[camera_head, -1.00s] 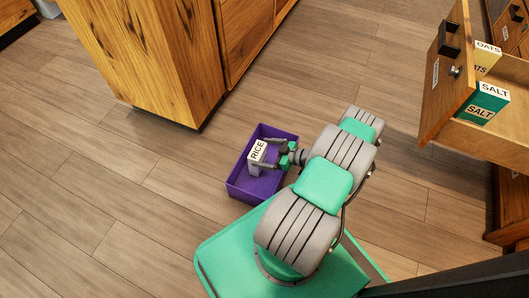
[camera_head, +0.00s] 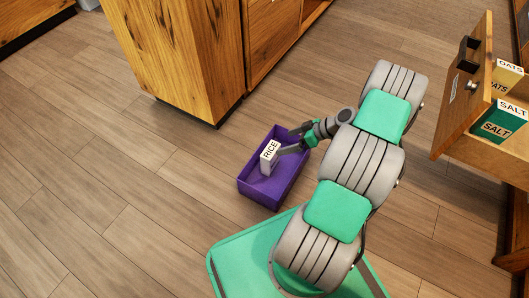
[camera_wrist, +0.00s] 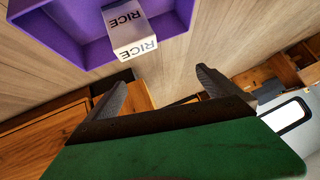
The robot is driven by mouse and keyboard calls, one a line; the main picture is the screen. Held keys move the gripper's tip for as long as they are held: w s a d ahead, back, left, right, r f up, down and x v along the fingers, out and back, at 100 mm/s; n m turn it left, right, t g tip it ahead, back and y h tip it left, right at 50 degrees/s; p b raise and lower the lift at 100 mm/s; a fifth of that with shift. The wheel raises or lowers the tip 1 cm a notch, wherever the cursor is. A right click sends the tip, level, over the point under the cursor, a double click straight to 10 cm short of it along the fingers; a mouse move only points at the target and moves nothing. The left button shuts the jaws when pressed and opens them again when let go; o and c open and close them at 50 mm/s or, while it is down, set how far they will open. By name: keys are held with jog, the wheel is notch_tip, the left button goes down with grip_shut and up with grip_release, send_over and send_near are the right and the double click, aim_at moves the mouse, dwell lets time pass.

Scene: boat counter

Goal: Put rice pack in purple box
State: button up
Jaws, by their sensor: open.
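The white rice pack (camera_head: 269,157) stands inside the purple box (camera_head: 259,193) on the floor, near the box's left side in the head view. In the wrist view the rice pack (camera_wrist: 133,37) shows its printed faces, with the purple box (camera_wrist: 62,42) around it. My gripper (camera_head: 288,142) is at the box's upper right, beside the pack. In the wrist view its two fingers (camera_wrist: 160,88) are spread apart with nothing between them, and the pack lies beyond the fingertips. How the pack's base rests on the box floor is partly hidden.
An open wooden drawer (camera_head: 466,152) at the right holds an oats pack (camera_head: 507,77) and a salt pack (camera_head: 502,122). A wooden cabinet (camera_head: 185,60) stands behind the box. The floor (camera_head: 110,170) to the left is clear.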

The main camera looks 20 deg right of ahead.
jog(key=s+a+r+m+g+h, duration=0.2)
jog(key=a+r+m+g+h, duration=0.15)
jog(key=a+r, duration=1.2)
jog(key=s+a+r+m+h, duration=0.3)
jog(key=s+r, duration=0.5)
jog(key=s, duration=0.3)
jog(key=shift+s+a+r+h, duration=0.2)
jog(key=shift+s+a+h, duration=0.25)
jog(key=shift+a, duration=0.1)
jog(key=shift+g, duration=0.25)
